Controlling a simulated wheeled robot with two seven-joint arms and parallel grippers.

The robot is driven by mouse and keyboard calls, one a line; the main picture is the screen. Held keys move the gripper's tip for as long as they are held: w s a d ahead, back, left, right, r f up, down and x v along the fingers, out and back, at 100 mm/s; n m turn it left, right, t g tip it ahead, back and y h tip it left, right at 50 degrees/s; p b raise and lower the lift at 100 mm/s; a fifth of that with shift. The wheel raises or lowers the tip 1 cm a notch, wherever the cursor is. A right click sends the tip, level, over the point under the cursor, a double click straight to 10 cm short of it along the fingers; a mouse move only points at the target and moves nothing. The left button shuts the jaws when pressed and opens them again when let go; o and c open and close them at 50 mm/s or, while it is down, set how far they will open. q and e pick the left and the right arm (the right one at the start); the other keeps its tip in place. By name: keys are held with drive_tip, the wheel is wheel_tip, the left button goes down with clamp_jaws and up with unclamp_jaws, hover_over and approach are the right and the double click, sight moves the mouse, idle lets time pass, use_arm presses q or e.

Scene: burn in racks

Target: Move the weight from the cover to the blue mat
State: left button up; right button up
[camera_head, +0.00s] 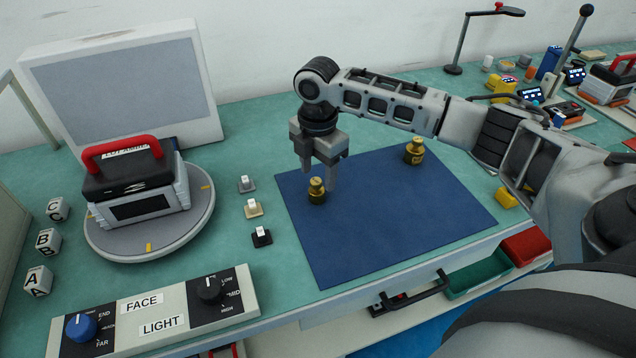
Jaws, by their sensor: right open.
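A brass weight (316,191) stands upright on the left part of the blue mat (400,220). A second brass weight (414,151) stands near the mat's back right corner, close to my right arm. My right gripper (319,180) points down, open, with its fingers about the first weight's top; I cannot tell if they touch it. A black case with a red handle (128,172) sits on a round grey turntable (195,222) at the left. I cannot tell which part is the cover; no weight shows on the case. My left gripper is not in view.
A control box (160,305) with two knobs stands at the front left. Three small switches (253,208) stand between turntable and mat. Lettered cubes (48,241) are at the far left. A large grey panel (125,90) stands behind. The mat's front is clear.

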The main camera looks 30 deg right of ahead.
sight(318, 180)
wheel_tip(318, 180, up, 7)
idle(0.3)
drive_tip(key=shift+r, duration=0.1)
idle(0.4)
